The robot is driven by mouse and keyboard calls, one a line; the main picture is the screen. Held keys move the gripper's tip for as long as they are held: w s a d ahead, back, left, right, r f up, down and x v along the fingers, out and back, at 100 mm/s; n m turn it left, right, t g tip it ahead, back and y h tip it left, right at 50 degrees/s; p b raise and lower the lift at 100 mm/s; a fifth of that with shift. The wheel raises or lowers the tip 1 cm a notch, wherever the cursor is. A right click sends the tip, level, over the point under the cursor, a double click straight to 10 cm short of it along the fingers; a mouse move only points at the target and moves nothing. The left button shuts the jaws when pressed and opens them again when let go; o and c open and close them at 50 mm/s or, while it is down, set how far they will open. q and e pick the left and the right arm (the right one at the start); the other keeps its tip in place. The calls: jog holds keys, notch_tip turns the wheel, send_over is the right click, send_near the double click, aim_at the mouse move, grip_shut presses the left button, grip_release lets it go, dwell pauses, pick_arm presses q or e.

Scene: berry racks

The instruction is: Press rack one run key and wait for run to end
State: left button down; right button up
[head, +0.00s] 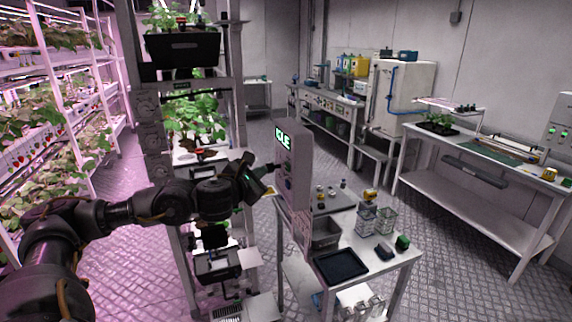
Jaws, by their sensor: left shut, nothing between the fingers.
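A tall pale control box (300,170) stands upright at the near table's left end. Its lit screen (283,138) shows green letters that seem to read IDLE. Below the screen are small dark keys, partly hidden by my gripper; I cannot read their labels. My left gripper (272,179) is shut and empty, close in front of the box's key face. I cannot tell whether its tips touch a key. A plant rack (225,100) with leafy plants stands behind my left arm. My right gripper is out of view.
The near table (375,260) holds a black tray (340,264), wire baskets (367,219) and small items. Lit berry shelves (85,120) line the left. A bench (480,165) stands at right, with open floor between it and the table.

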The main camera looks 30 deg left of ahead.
aim_at(287, 167)
pick_arm(q)
jog(key=shift+w+d, duration=0.55)
jog(key=shift+w, duration=0.2)
jog(key=shift+w+d, duration=0.55)
jog(key=shift+w, duration=0.2)
jog(key=shift+w+d+b, duration=0.1)
jog(key=shift+b, duration=0.2)
dwell(0.8)
jog(key=shift+w+d, duration=0.2)
jog(key=shift+w, duration=0.1)
jog(key=shift+w+d+b, duration=0.25)
jog(key=shift+w+b, duration=0.05)
dwell(0.8)
jog(key=shift+s+a, duration=0.1)
dwell(0.3)
jog(key=shift+s+a, duration=0.4)
jog(key=shift+s, duration=0.2)
